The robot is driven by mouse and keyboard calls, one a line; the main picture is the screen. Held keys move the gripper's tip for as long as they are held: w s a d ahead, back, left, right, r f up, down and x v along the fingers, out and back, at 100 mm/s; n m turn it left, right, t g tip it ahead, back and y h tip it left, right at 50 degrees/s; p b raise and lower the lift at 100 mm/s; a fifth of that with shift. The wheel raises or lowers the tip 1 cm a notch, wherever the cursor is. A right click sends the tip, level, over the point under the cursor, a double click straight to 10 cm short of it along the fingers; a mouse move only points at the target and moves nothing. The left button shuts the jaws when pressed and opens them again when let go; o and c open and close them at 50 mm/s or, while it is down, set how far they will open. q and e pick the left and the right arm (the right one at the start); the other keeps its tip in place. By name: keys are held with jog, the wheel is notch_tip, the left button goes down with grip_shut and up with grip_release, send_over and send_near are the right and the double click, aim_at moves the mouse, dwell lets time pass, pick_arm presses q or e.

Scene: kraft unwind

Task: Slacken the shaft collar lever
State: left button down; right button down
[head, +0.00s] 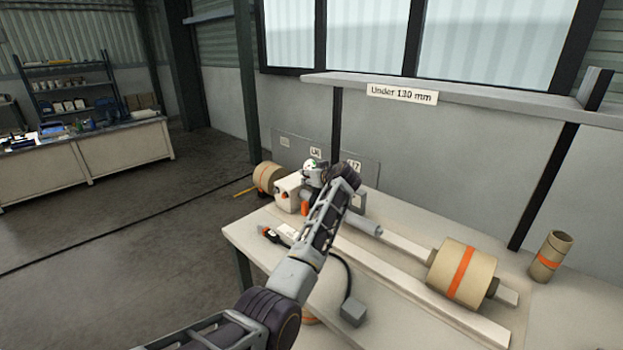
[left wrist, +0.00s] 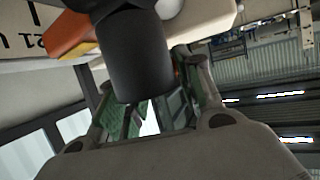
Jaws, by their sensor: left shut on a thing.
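My left gripper (head: 315,172) is over the white block (head: 287,190) at the left end of the grey shaft (head: 362,224). In the left wrist view the gripper (left wrist: 155,108) has its green-padded fingers on either side of a black cylindrical handle (left wrist: 135,60), which looks like the shaft collar lever. The gripper is shut on it. An orange part (left wrist: 68,35) shows beside the handle. In the head view my arm and gripper hide the lever and collar. My right gripper is not in view.
A brown roll with an orange band (head: 465,273) sits on the bench toward the right. Another roll (head: 550,256) stands upright at far right. A shelf (head: 480,100) is above.

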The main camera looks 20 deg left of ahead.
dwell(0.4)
pick_arm(q)
jog(key=c, duration=1)
grip_release()
jog(key=shift+o, duration=0.2)
jog(key=shift+v, duration=1.05)
jog(key=v, duration=1)
jog(key=shift+w+r, duration=0.1)
